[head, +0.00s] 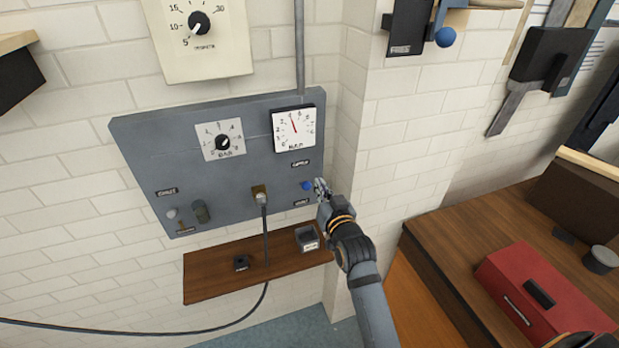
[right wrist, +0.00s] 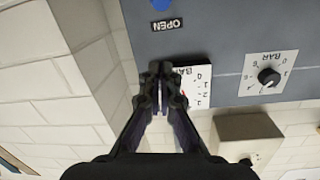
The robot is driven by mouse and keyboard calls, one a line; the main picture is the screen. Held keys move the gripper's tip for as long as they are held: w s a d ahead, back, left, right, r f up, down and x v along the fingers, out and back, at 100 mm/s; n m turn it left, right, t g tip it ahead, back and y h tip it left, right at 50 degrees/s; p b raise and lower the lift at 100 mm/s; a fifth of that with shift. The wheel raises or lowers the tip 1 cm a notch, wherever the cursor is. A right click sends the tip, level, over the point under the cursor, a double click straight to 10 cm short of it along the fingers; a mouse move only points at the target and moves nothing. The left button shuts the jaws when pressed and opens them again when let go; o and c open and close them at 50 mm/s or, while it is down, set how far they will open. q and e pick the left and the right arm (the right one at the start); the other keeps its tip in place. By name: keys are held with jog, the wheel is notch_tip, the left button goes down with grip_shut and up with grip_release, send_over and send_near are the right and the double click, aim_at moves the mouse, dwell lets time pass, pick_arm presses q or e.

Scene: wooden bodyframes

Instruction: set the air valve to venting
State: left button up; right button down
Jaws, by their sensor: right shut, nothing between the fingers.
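The grey wall panel (head: 170,140) carries a blue knob (head: 306,186) at its lower right, which I take for the air valve. One small label is above it and another below. In the right wrist view a blue piece (right wrist: 160,4) shows at the top edge, beside a label (right wrist: 167,25) reading OPEN. My right gripper (head: 320,186) is shut and empty, just right of the blue knob in the head view. I cannot tell whether they touch, nor which way the knob is set. My left gripper is not in view.
A pressure gauge (head: 294,128) and a dial (head: 221,141) are on the panel. A black cable (head: 266,235) hangs from its socket. A wooden shelf (head: 205,275) below holds a small tray (head: 307,239). A red box (head: 530,290) lies on the right bench.

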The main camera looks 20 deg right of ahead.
jog(key=shift+w+f, duration=0.1)
jog(key=b, duration=0.6)
send_over(310, 186)
jog(key=w, duration=0.1)
jog(key=shift+w+d+f, duration=0.1)
jog(key=shift+d+f, duration=0.2)
jog(key=shift+f, duration=0.35)
jog(key=shift+a+f+b, duration=0.2)
jog(key=shift+f+b, duration=0.65)
jog(key=shift+f, duration=0.35)
jog(key=shift+s+a+f+b, duration=0.1)
jog(key=shift+s+f+b, duration=0.05)
jog(key=shift+s+b, duration=0.15)
jog(key=shift+s+a+f+b, duration=0.1)
jog(key=shift+s+f+b, duration=0.05)
jog(key=shift+s, duration=0.25)
jog(key=shift+w+f, duration=0.1)
